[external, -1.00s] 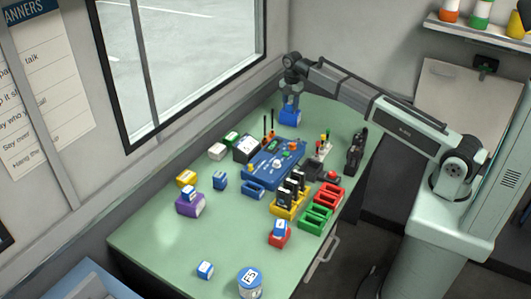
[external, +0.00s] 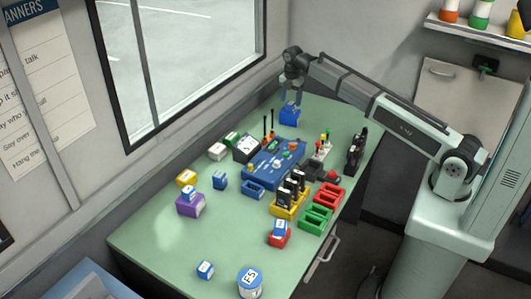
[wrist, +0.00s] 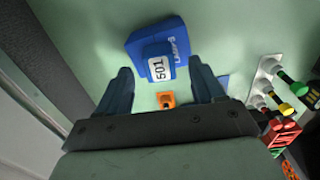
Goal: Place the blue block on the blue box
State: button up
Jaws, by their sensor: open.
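The blue box (external: 289,119) stands at the far end of the green table; it also shows at the top of the wrist view (wrist: 178,38). A small blue block with a white "501" label (wrist: 157,69) sits on top of the blue box in the wrist view, apparently resting on it near the edge closest to me. My gripper (external: 291,99) is just above the box. In the wrist view its two fingers are spread, one on each side of the block, with visible gaps to it, so it is open and empty.
A blue control panel (external: 272,165), a black-and-white meter (external: 246,147) and a stand with coloured knobs (external: 322,147) are close to the blue box. Other blue-and-white blocks stand on the purple box (external: 190,206), the red box (external: 278,239) and the bare table front (external: 205,270).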

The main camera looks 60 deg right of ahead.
aim_at(291, 103)
notch_tip(291, 103, up, 10)
jog(key=shift+f, duration=0.2)
